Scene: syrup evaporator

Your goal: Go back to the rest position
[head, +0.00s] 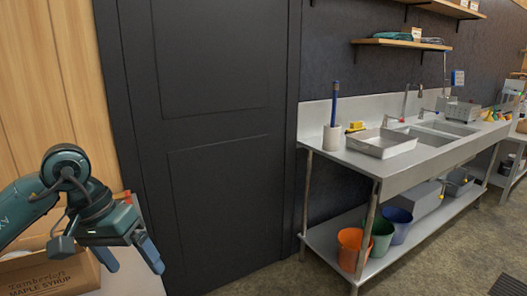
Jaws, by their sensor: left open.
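My left gripper (131,259) shows at the lower left of the head view, with its arm coming in from the left edge. Its two blue fingers point down and stand apart, with nothing seen between them. It is over a pale surface (140,284) and beside a cardboard box (45,276) marked "Maple Syrup". Part of the box is hidden by my arm. My right gripper does not show.
A dark door (218,130) stands ahead. To the right is a steel sink bench (405,155) with a metal tray (381,143) on it. Orange (352,250), green (381,236) and blue (398,224) buckets stand on its lower shelf. The floor (430,262) in front is clear.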

